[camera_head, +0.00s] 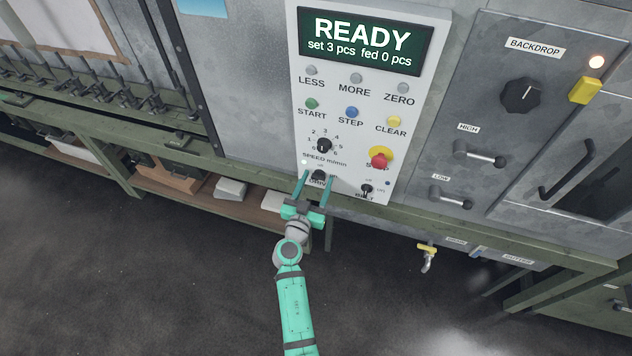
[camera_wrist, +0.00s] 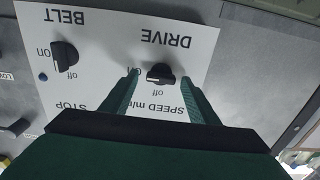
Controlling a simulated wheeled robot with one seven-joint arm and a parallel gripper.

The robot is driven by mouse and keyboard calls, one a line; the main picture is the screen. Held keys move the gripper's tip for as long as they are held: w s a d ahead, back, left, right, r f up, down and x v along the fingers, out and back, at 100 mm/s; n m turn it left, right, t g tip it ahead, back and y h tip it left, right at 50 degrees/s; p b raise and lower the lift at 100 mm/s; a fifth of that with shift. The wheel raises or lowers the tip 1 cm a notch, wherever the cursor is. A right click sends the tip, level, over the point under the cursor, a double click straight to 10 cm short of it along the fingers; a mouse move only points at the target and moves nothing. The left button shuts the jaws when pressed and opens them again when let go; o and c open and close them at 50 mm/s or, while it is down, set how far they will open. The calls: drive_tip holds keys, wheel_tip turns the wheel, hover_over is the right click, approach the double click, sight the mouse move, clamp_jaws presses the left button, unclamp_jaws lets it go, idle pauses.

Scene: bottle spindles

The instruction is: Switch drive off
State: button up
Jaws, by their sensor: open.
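The DRIVE knob (camera_head: 319,176) is a small black rotary switch at the bottom left of the white control panel (camera_head: 283,98). In the wrist view, where the panel is upside down, the DRIVE knob (camera_wrist: 160,73) shows between my fingers. Its "off" mark is visible and its "on" mark is partly covered by a finger. I cannot tell for sure which mark it points at. My gripper (camera_head: 319,174) is open, with one finger on each side of the knob; contact is not clear. It also shows in the wrist view (camera_wrist: 161,76).
The BELT knob (camera_head: 367,191) sits to the right, the red STOP button (camera_head: 379,159) above it, and the SPEED dial (camera_head: 324,145) just above DRIVE. A small white lamp (camera_head: 304,162) near DRIVE looks lit. The display (camera_head: 364,41) reads READY. A green bench rail (camera_head: 410,215) runs below.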

drive_tip(key=c, duration=1.1)
drive_tip(key=shift+o, duration=0.2)
